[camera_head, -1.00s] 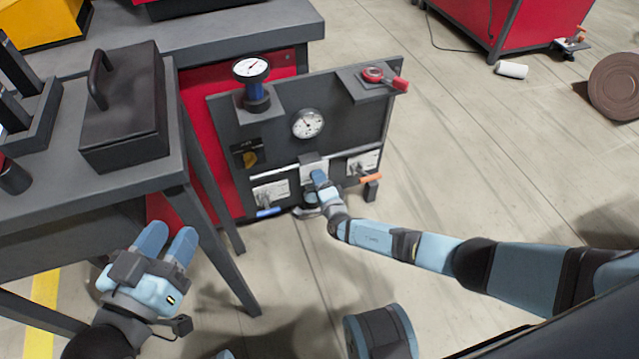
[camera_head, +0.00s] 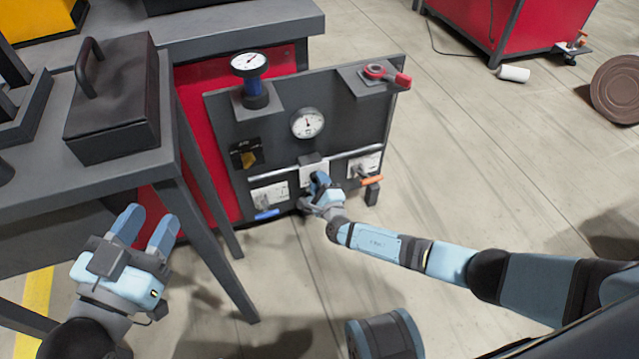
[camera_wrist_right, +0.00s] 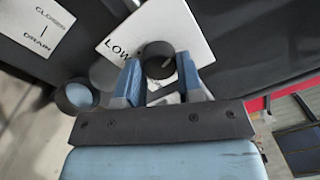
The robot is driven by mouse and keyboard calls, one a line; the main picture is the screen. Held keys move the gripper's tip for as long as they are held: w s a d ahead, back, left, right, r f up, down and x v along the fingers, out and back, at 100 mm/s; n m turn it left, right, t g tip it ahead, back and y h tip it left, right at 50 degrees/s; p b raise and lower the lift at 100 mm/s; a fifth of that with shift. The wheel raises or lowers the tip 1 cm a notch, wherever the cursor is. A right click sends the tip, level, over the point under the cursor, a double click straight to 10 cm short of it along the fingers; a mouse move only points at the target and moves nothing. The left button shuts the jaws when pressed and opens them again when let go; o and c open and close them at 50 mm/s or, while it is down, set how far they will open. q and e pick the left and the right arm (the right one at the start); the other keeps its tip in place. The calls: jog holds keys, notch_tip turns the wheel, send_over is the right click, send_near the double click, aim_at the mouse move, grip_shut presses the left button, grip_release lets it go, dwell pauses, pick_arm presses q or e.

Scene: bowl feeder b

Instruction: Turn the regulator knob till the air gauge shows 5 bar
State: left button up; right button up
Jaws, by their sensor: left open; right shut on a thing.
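My right gripper (camera_head: 319,184) is at the lower middle of the dark panel (camera_head: 345,105). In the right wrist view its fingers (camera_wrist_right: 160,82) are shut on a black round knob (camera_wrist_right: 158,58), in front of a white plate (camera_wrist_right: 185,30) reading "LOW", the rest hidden. In the head view the knob is hidden by the gripper. A white round air gauge (camera_head: 307,123) sits above it on the panel; its needle points roughly up, its numbers too small to read. A second dial (camera_head: 248,62) tops a blue and black post. My left gripper (camera_head: 147,228) is open and empty, left of the table leg.
A blue-handled valve (camera_head: 267,214) and an orange-handled valve (camera_head: 371,181) flank my right gripper. The grey table (camera_head: 230,30) stands left.

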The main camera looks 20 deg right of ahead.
jog(key=shift+w+r, duration=0.1)
jog(key=o, duration=0.9)
jog(key=shift+o, duration=0.2)
pick_arm(q)
jog(key=shift+r, duration=0.15)
jog(key=shift+s+d+f+n+g+y+p, duration=0.25)
jog(key=shift+s+n+p, duration=0.3)
jog(key=shift+p, duration=0.35)
jog(key=shift+s+d+f+n+g+p, duration=0.15)
jog(key=shift+s+d+n+g+p, duration=0.2)
jog(key=shift+n+p, duration=0.4)
jog(key=shift+s+d+f+n+g+y+p, duration=0.25)
jog(key=shift+s+n+p, duration=0.25)
jog(key=shift+p, duration=0.5)
pick_arm(e)
jog(key=s, duration=1.4)
jog(key=shift+d+f, duration=0.2)
jog(key=shift+f, duration=0.2)
pick_arm(q)
jog(key=shift+r, duration=0.3)
pick_arm(e)
jog(key=shift+w, duration=0.1)
